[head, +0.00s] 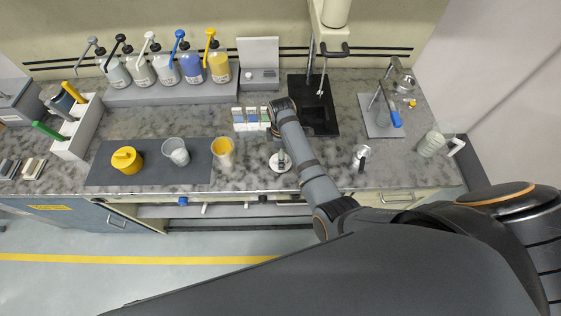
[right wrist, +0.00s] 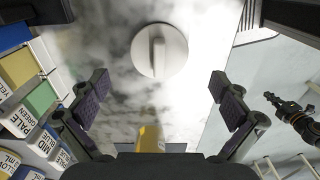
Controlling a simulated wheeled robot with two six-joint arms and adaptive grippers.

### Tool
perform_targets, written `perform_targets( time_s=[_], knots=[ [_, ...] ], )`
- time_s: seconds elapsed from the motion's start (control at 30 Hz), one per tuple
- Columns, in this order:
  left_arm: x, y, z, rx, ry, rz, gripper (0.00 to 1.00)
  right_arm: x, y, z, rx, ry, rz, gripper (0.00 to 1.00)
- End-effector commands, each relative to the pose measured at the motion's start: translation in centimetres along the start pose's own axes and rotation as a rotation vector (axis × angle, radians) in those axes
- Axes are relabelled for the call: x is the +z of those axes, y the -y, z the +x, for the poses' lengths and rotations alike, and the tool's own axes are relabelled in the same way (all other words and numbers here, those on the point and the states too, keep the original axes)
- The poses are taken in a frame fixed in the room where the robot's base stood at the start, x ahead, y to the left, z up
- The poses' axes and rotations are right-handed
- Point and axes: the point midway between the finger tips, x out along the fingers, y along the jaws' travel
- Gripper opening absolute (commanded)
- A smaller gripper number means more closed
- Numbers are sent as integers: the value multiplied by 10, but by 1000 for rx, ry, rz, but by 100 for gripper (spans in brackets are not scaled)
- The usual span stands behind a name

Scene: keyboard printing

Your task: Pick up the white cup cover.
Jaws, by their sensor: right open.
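The white cup cover (right wrist: 160,50) is a round white disc with a raised bar grip across its top. It lies flat on the marbled counter, fully visible in the right wrist view. In the head view the cover (head: 280,165) is partly hidden by my right gripper (head: 279,154), which is above it. In the right wrist view my right gripper (right wrist: 160,90) is open and empty, with its fingers spread wide and the cover beyond the fingertips.
A dark mat (head: 205,176) holds a yellow lidded cup (head: 127,160), a clear cup (head: 176,151) and a yellow cup (head: 222,151). Colour-labelled boxes (head: 250,118) stand behind the cover. A small glass item (head: 361,153) is to its right. Pump bottles (head: 165,70) line the back.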

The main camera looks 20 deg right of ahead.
Motion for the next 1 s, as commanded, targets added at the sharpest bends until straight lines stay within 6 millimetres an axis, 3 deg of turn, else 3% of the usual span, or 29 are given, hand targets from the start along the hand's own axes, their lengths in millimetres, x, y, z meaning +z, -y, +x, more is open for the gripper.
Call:
perform_targets(
  time_s=[0.1,0.23,0.33,0.67,1.0],
  knots=[
    [0,-1,0,1,-1,0,0,0,0,6,-2,1,0,100],
    [-1,-1,0,1,-1,-1,0,-2,-1,30,-3,1,0,100],
    [1,-3,22,2,-2,-1,0,-3,-2,50,1,-1,1,100],
    [2,-5,25,4,-1,-2,0,-3,-2,52,1,-1,1,100],
    [2,-5,25,4,-1,-2,0,-3,-1,52,0,-1,1,56]
  ],
)
